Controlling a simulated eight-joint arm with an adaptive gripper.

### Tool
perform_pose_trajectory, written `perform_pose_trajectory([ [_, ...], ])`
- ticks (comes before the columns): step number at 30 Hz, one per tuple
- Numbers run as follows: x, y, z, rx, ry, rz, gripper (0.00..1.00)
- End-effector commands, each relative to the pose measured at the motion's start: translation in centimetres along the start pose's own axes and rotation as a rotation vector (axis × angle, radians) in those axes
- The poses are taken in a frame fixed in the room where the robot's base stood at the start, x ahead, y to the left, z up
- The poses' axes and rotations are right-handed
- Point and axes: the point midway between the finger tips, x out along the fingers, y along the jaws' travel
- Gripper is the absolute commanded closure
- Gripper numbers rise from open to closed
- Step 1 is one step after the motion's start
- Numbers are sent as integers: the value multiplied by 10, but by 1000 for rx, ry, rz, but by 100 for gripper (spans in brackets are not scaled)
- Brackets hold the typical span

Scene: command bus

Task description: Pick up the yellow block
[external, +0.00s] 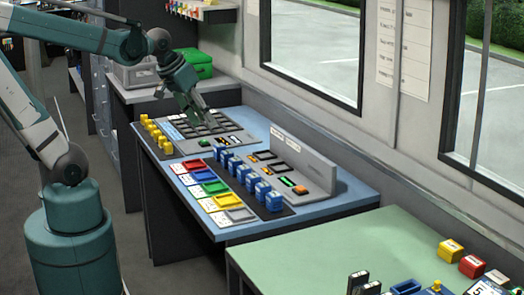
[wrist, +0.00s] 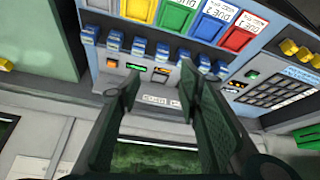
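A yellow block (external: 450,250) with a pale label stands on the green table at the lower right of the external view. A row of small yellow pieces (external: 156,135) stands along the left edge of the blue console. Some yellow pieces show at the right of the wrist view (wrist: 290,47). A yellow piece (wrist: 5,65) is cut off at that view's left edge; I cannot tell which it is. My gripper (external: 196,110) is above the far part of the console, away from the labelled yellow block. In the wrist view, my gripper (wrist: 160,85) is open and empty.
A red block (external: 473,266) and a white block (external: 498,277) stand beside the yellow one. Blue pieces (external: 243,174) and coloured trays (external: 213,187) cover the console (external: 330,205). An upright grey panel (external: 305,165) rises behind. Much of the green table (external: 330,245) is clear.

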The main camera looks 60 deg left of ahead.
Motion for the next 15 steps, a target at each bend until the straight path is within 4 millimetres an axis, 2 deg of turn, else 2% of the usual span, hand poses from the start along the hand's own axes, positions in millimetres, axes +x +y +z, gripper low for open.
perform_pose_trajectory([
  [3, 4, -17, -16, -61, -23, -22, 65],
  [15, 26, -76, -56, -261, -94, -88, 65],
])
